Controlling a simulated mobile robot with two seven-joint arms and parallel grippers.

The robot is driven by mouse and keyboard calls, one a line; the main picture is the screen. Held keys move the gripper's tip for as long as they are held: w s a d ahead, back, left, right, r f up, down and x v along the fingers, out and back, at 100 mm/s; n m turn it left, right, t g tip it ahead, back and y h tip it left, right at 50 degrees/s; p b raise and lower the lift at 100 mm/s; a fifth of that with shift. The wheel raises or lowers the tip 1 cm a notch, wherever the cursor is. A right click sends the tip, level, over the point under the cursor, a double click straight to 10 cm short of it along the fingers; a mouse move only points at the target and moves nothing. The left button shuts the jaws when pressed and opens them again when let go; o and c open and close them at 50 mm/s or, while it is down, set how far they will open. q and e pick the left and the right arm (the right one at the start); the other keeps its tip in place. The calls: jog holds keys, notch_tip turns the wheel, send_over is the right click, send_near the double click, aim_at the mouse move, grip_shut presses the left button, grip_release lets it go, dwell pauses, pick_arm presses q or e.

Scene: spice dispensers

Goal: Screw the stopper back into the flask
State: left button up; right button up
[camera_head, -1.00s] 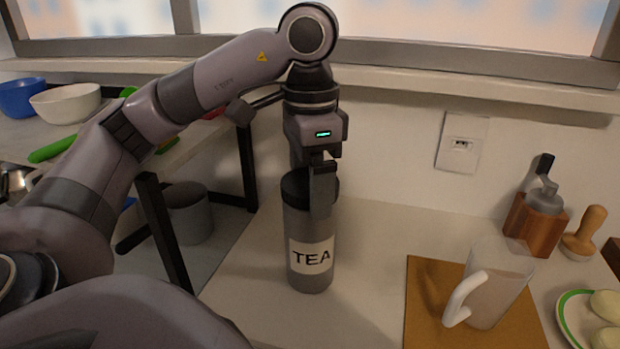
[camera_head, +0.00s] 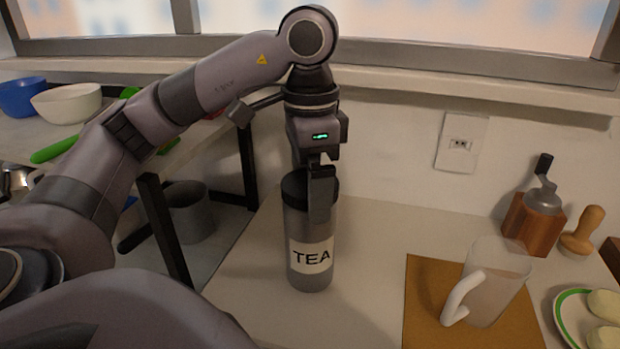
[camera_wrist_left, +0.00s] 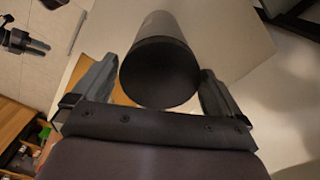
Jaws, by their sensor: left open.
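The flask (camera_head: 311,232) is a grey cylinder with a white TEA label, standing upright on the counter. The black stopper (camera_head: 294,187) sits on its top; whether it is fully seated cannot be told. The dark round stopper top also shows in the left wrist view (camera_wrist_left: 160,75). My left gripper (camera_head: 316,196) points down over the flask, its fingers on either side of the stopper. In the left wrist view my left gripper (camera_wrist_left: 158,72) is open, with a small gap beside the stopper. A dark gripper-like shape (camera_wrist_left: 25,40) at upper left may be my right gripper.
A brown board (camera_head: 425,300) with a clear pitcher (camera_head: 497,285) stands to the right. A grinder (camera_head: 538,215), a wooden tool (camera_head: 584,232) and a green-rimmed plate (camera_head: 572,325) lie farther right. The wall with an outlet (camera_head: 461,143) is behind. Counter between flask and board is free.

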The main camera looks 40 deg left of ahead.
pick_arm(q)
jog(key=n, duration=0.4)
jog(key=shift+p, duration=0.35)
jog(key=n, duration=0.3)
jog(key=shift+n, duration=0.3)
jog(key=n+p, duration=0.1)
jog(key=n, duration=0.6)
jog(key=n+p, duration=0.1)
jog(key=n, duration=1)
jog(key=shift+p, duration=0.35)
jog(key=c, duration=0.9)
